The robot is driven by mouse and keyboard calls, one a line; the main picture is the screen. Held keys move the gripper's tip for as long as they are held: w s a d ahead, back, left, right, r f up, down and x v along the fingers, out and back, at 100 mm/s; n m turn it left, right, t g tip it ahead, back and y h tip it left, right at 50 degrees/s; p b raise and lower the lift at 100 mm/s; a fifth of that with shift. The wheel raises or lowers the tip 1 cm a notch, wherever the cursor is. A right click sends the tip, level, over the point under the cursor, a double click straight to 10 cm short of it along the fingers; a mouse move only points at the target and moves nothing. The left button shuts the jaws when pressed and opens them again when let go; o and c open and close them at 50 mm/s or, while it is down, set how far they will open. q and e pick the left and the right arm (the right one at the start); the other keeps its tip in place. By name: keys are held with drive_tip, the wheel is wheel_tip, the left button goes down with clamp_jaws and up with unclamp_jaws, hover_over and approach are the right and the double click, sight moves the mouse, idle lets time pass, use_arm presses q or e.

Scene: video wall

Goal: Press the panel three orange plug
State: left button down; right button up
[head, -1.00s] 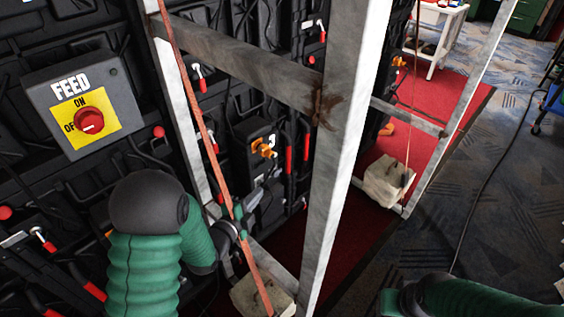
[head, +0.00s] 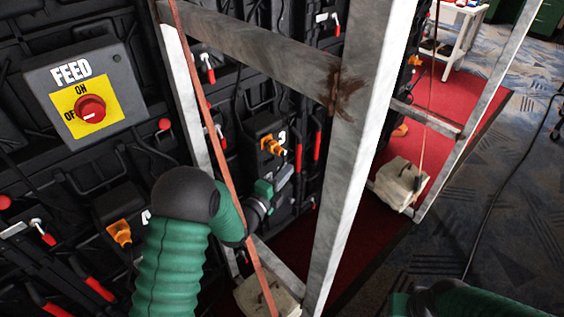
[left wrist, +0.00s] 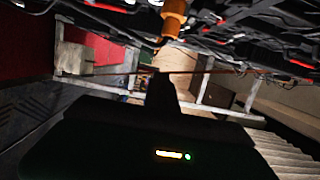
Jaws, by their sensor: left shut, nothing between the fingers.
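The panel three orange plug (head: 271,145) sticks out of a black box marked 3, behind the metal frame. My left arm reaches from the lower left, past a slanted orange strap. My left gripper (head: 283,176) is shut and empty, just below the plug, with a small gap visible in the head view. In the left wrist view, an orange plug (left wrist: 173,18) is at the top centre, beyond the dark gripper (left wrist: 161,82). Whether they touch is unclear there. My right arm shows at the lower right, but its gripper cannot be seen.
A grey metal frame post (head: 357,150) stands right of the plug. The orange strap (head: 212,110) runs down to a pale weight (head: 268,297). A FEED switch box (head: 88,92) and another orange plug (head: 119,233) are on the left. Open carpet lies right.

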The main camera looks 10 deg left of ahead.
sight(280, 155)
use_arm(q)
drive_tip(key=w+a, duration=0.1)
drive_tip(key=w, duration=0.2)
drive_tip(key=w+a, duration=0.1)
drive_tip(key=shift+w+a+b, duration=0.3)
drive_tip(key=shift+w+b, duration=0.05)
drive_tip(key=shift+w+a+f+b, duration=0.15)
drive_tip(key=shift+w+a+b, duration=0.25)
drive_tip(key=shift+a+b, duration=0.15)
drive_tip(key=shift+w+a+r, duration=0.1)
drive_tip(key=shift+a+r, duration=0.1)
